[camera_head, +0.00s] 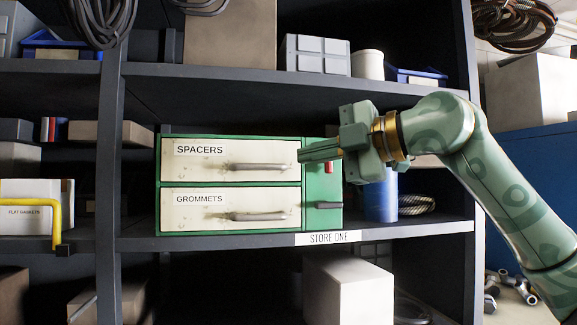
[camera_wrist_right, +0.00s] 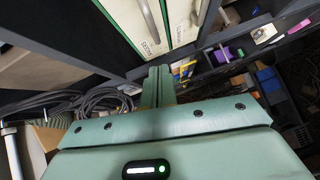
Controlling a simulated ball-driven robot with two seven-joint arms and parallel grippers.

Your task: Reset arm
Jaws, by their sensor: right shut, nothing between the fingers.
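My right gripper (camera_head: 303,155) is shut and empty. It points left in front of the right end of a green cabinet, at the height of its upper drawer. In the right wrist view my shut fingers (camera_wrist_right: 160,84) stick out beside the cabinet. The cabinet has two cream drawers, SPACERS (camera_head: 240,160) and GROMMETS (camera_head: 215,211), each with a grey bar handle. Both drawers look closed. In the wrist view, the two drawer fronts (camera_wrist_right: 178,20) show at the top. I cannot tell whether the fingertips touch the cabinet. My left gripper is not in view.
The cabinet stands on a dark shelf (camera_head: 400,229) labelled STORE ONE. A blue cylinder (camera_head: 381,200) and coiled cable (camera_head: 416,204) sit to its right, behind my arm. A yellow bar (camera_head: 57,222) is at the left. A pale box (camera_head: 347,288) stands below.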

